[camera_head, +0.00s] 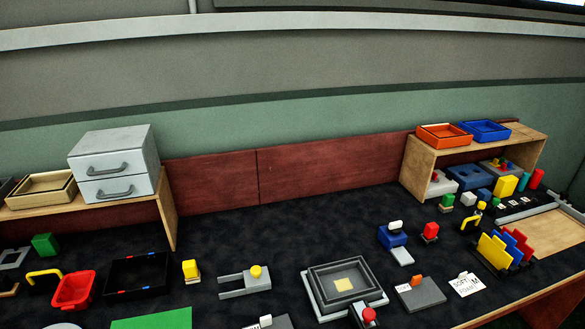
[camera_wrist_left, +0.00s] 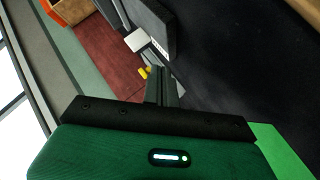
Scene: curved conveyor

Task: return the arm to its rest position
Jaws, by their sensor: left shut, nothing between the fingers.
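My left gripper (camera_wrist_left: 162,72) shows in the left wrist view, its two grey fingers together with nothing between them. Its dark green wrist housing fills the lower part of that view. A small yellow object (camera_wrist_left: 145,72) shows just beyond the fingertips, apart from them as far as I can tell. Neither of my arms shows in the head view, and my right gripper is in no view.
The dark table (camera_head: 250,225) is crowded along its front: a red bin (camera_head: 73,290), a black tray (camera_head: 137,258), a grey square frame (camera_head: 318,298) and coloured folders (camera_head: 497,250). Drawers (camera_head: 115,165) and a wooden shelf (camera_head: 408,165) stand behind. The table's back middle is clear.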

